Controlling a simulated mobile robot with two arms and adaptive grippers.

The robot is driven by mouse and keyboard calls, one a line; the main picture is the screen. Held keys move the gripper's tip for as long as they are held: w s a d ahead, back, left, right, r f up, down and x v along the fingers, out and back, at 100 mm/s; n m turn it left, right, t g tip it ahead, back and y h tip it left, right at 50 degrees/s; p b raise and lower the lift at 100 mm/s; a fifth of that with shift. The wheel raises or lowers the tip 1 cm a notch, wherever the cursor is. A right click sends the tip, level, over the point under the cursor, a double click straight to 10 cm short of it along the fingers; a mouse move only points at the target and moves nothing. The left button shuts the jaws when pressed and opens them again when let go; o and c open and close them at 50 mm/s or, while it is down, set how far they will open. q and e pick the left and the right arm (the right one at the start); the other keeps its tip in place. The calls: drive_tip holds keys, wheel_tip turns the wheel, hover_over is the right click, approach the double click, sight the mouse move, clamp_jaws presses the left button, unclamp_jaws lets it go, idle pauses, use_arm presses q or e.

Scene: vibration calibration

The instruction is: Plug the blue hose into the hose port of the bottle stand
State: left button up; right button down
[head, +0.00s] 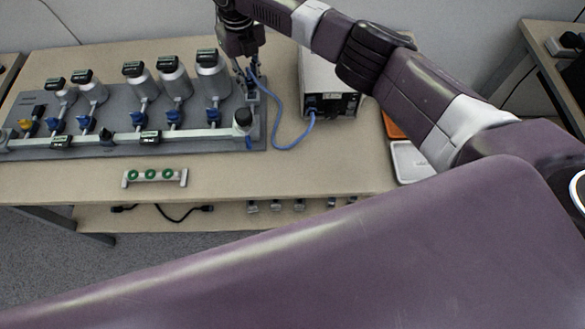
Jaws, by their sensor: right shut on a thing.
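The bottle stand (190,141) is a grey base at the left of the table, with several grey bottles, blue valves and a pale pipe along its front. The blue hose (282,147) runs from the front of a white box (330,104) in a curve up to my right gripper. My right gripper (254,78) points down above the right end of the stand and is shut on the hose's end. The fingers hide most of that end, and I cannot tell whether it touches the port. My left gripper is not in view.
A small white block with green round tops (155,178) lies in front of the stand. An orange tray (396,127) and a white tray (410,162) are at the table's right, partly behind my arm. A lower shelf holds a black cable (175,218). The table front is mostly clear.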

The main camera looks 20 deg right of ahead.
drive_tip(key=shift+s+f, duration=0.15)
drive_tip(key=shift+f, duration=1)
idle(3.5)
drive_tip(key=shift+m+p, duration=0.7)
drive_tip(key=shift+m, duration=0.9)
drive_tip(key=shift+m+p, duration=0.45)
drive_tip(key=shift+m, duration=0.65)
drive_tip(key=shift+m+p, duration=0.5)
drive_tip(key=shift+m, duration=0.8)
